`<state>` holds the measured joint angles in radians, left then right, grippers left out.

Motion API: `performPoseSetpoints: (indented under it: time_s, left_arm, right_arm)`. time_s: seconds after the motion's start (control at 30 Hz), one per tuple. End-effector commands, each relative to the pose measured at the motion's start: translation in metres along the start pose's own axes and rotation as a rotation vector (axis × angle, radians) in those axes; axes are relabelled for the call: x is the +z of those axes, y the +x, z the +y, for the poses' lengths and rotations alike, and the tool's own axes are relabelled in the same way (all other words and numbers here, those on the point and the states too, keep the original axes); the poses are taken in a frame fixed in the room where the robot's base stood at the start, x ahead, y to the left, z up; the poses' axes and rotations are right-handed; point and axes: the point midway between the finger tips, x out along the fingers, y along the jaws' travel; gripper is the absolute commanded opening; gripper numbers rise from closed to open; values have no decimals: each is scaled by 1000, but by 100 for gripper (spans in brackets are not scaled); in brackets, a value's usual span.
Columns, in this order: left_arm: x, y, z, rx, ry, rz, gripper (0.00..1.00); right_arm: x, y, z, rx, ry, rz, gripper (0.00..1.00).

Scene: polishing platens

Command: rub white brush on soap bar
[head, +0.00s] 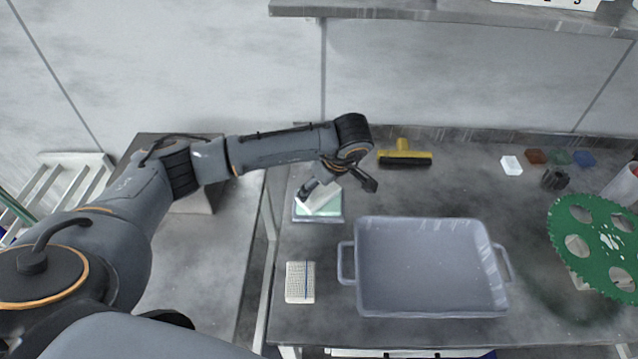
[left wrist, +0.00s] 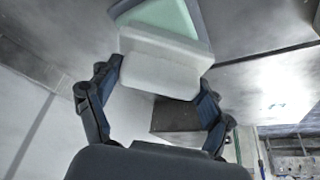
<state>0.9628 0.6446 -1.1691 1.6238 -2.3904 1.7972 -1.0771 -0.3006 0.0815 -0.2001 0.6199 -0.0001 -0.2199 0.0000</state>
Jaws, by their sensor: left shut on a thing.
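The white brush (head: 321,198) is a pale block held between the fingers of my left gripper (head: 339,184). In the left wrist view the brush (left wrist: 158,62) sits between both fingers of the left gripper (left wrist: 160,78). The pale green soap bar (head: 334,211) lies in a grey dish (head: 318,221) directly below the brush. The brush hides part of the soap, which also shows behind it in the left wrist view (left wrist: 165,15). The brush looks tilted and overlaps the soap; I cannot tell whether they touch. My right gripper is not in view.
A large grey tray (head: 430,308) stands right of the dish. A white notepad-like item (head: 300,283) lies in front of the dish. A yellow brush (head: 404,154) with dark bristles lies behind. Small colored blocks and a green perforated disc (head: 590,222) are at the right.

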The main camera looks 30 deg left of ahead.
Motion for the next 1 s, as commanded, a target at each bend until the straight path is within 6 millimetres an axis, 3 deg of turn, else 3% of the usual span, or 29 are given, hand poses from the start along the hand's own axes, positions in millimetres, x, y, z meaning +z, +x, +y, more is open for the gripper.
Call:
performPoseSetpoints:
  time_s: [1.0]
  left_arm:
    - [-27, -65, 0, -1, 0, 0, 54]
  right_arm:
    - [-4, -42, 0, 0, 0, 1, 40]
